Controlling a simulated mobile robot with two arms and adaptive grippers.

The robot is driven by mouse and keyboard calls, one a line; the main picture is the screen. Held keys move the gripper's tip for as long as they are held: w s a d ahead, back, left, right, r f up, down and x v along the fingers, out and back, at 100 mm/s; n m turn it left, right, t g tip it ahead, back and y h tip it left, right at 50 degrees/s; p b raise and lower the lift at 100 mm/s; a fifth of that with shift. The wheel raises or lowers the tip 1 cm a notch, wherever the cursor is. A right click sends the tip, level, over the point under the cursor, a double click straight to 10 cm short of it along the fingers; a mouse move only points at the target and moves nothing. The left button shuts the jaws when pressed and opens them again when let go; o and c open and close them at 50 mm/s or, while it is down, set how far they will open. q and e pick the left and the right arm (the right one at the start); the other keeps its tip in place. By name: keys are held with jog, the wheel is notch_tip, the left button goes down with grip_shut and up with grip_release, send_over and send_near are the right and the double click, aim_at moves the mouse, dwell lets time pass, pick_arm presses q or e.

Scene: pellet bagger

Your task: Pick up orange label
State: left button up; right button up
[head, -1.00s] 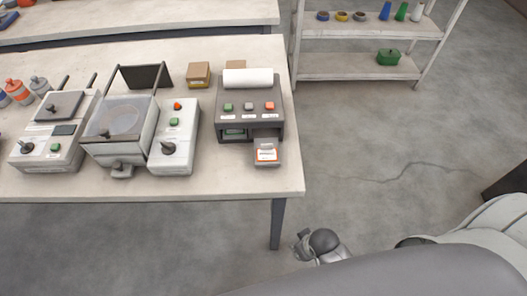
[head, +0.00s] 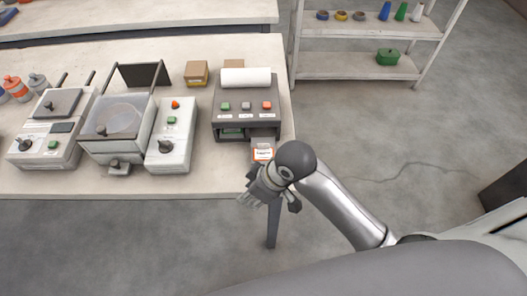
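The orange label (head: 263,154) is a small white piece with an orange edge. It lies on the front tray of a dark grey label printer (head: 245,121) near the right end of the table. My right gripper (head: 252,197) is at the table's front edge, just below and in front of the label in the picture. It is apart from the label as far as I can see. Its fingers are small and partly hidden by the wrist, so I cannot tell whether they are open. My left gripper is not in view.
The white table (head: 222,185) also holds a grey control box (head: 172,140), an open-lidded machine (head: 118,130), another device (head: 45,140), a cardboard box (head: 197,73) and several small bottles at the left. A shelf (head: 358,68) stands behind.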

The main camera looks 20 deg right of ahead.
jog(key=w+n, duration=0.1)
jog(key=w+a+r, duration=0.1)
jog(key=w+n+g, duration=0.1)
jog(key=w, duration=0.1)
jog(key=shift+a+r+n, duration=0.15)
jog(key=shift+r+n, duration=0.15)
jog(key=shift+r, duration=0.05)
jog(key=shift+n+g+h, duration=0.4)
jog(key=shift+n+h, duration=0.3)
jog(key=shift+n, duration=0.2)
jog(key=w, duration=0.1)
jog(key=w+r, duration=0.1)
jog(key=w+d+r, duration=0.1)
jog(key=shift+w+d, duration=0.1)
jog(key=shift+w, duration=0.2)
jog(key=w+d+r+n+g+h, duration=0.1)
jog(key=w+d+r+h, duration=0.1)
jog(key=w+d+r, duration=0.5)
jog(key=p, duration=0.1)
send_over(263, 144)
notch_tip(263, 144, down, 5)
jog(key=shift+w+r, duration=0.15)
jog(key=shift+f+p, duration=0.3)
jog(key=shift+f, duration=0.3)
notch_tip(263, 144, down, 4)
jog(key=shift+d+r+p, duration=0.1)
jog(key=shift+r+p, duration=0.1)
jog(key=shift+p, duration=0.4)
jog(key=shift+f, duration=0.4)
